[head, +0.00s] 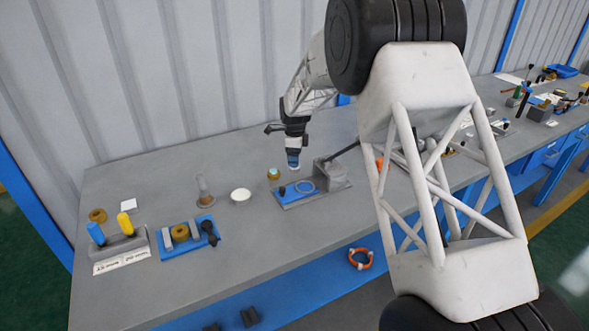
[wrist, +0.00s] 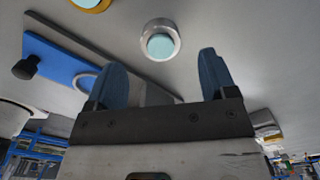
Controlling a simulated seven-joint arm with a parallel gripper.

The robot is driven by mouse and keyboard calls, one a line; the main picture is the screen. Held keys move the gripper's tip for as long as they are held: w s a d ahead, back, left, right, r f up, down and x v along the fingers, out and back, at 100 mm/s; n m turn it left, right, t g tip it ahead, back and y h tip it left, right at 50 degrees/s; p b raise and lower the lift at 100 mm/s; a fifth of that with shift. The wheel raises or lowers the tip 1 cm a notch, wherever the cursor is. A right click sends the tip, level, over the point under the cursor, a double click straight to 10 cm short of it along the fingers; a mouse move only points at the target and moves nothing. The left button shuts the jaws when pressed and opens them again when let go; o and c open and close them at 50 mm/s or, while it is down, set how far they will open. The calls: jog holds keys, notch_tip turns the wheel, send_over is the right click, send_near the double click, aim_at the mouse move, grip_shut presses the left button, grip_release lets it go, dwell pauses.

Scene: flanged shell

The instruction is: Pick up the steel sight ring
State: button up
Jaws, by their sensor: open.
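The steel sight ring (wrist: 177,42) is a short silver ring around a pale teal disc, and it sits on the grey bench in the wrist view. My gripper (wrist: 159,62) is open, and its two blue fingers stand apart with nothing between them. The ring appears beyond the fingertips, roughly midway between them. In the head view my gripper (head: 292,165) points down above the bench, behind the blue-topped fixture (head: 291,195). I cannot make out the steel ring in the head view; the gripper may hide it.
A brass ring with a teal disc (head: 273,174) stands close by, left of my gripper. The fixture carries a black knob, a pale ring (head: 306,187) and a grey block (head: 330,173) with a dark rod. A white disc (head: 240,195) and a blue tray (head: 187,238) lie further left.

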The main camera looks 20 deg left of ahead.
jog(key=shift+f, duration=1.9)
